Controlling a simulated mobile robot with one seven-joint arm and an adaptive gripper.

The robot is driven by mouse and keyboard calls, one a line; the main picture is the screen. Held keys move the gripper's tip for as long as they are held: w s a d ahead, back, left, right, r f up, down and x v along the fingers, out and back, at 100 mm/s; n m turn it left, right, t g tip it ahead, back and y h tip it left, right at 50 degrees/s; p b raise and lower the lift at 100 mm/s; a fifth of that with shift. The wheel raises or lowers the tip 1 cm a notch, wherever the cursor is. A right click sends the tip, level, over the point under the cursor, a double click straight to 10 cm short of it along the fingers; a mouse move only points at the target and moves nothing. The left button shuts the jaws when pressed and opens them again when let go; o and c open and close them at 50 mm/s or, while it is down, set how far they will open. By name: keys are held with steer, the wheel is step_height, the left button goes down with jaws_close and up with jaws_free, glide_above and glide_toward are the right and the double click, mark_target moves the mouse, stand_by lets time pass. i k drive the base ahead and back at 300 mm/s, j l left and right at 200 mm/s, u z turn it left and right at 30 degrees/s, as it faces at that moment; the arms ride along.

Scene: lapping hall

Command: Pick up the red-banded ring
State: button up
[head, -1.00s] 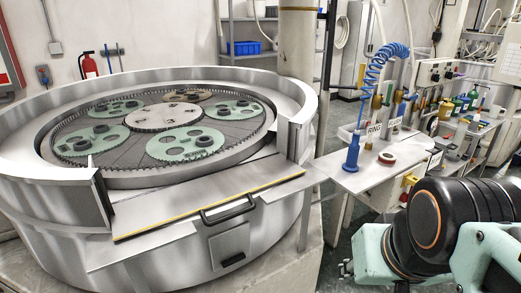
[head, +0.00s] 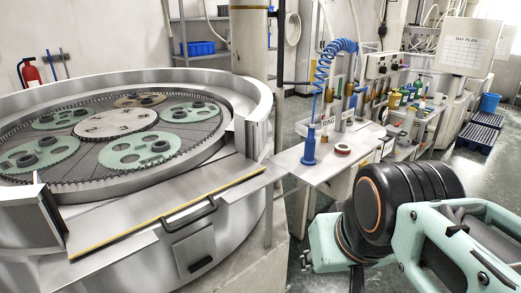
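The red-banded ring (head: 342,149) lies flat on a small metal side shelf (head: 310,172), to the right of a blue upright nozzle (head: 309,146). It looks like a short ring with a red side and a pale top. My arm is in the lower right of the head view, in front of and below the shelf. Only a small part of my gripper (head: 306,260) seems to show at the left end of the teal wrist, well below the ring and apart from it. Its fingers are too small and hidden to tell whether they are open.
A large round lapping machine (head: 160,220) fills the left, with green carriers (head: 136,150) holding dark rings. Its front ledge has a black handle (head: 188,217). Behind the shelf stand a coiled blue hose (head: 335,55) and a bench with bottles (head: 420,105). Blue pallets (head: 478,138) lie at the far right.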

mark_target(340, 149)
steer(key=i+l+z, duration=0.15)
steer(key=i, duration=0.4)
steer(key=i+l+z, duration=0.2)
steer(key=i, duration=0.4)
steer(key=i+l, duration=0.4)
steer(key=i+j+z, duration=0.2)
steer(key=k+j, duration=0.05)
steer(key=j, duration=0.05)
